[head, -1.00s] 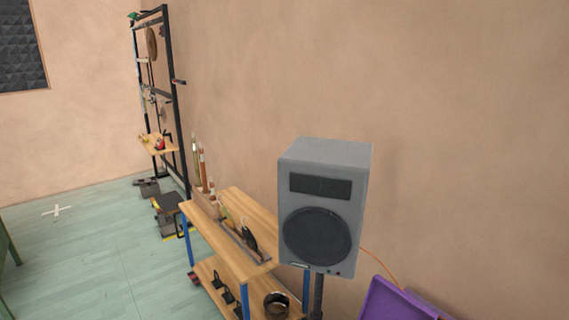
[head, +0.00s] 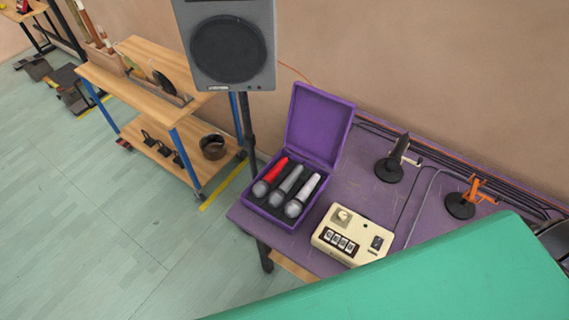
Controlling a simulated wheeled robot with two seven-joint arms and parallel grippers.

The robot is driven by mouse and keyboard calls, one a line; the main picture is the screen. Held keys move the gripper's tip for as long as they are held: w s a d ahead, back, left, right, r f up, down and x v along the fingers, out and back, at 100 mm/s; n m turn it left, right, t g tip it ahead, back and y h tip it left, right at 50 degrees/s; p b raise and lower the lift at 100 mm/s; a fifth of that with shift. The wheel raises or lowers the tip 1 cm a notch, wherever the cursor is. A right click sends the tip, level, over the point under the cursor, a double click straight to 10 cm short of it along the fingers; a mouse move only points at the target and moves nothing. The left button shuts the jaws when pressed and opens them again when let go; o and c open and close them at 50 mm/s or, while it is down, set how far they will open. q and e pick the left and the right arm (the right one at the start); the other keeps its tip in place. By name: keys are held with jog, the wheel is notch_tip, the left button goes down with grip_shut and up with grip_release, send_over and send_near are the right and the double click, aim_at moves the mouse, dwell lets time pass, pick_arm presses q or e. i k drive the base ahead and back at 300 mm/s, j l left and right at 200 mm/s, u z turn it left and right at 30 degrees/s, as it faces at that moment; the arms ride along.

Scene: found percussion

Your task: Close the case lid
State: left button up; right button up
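The purple case (head: 274,222) stands open at the left end of a purple table (head: 365,185). Its lid (head: 318,124) is raised upright at the back, on the wall side. Several microphones lie in dark foam inside: a red one (head: 271,176), a dark grey one (head: 286,186) and a light grey one (head: 302,195). Neither of my grippers shows in the head view.
A cream box with buttons (head: 352,234) sits right of the case. Two small stands (head: 390,168) (head: 461,205) and cables lie farther right. A speaker (head: 226,45) on a pole stands behind left. A green surface (head: 430,280) fills the lower right.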

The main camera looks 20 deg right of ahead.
aim_at(319, 122)
jog(key=j+z, duration=0.45)
jog(key=k+j+z, duration=0.1)
jog(key=j+z, duration=0.15)
jog(key=z, duration=0.2)
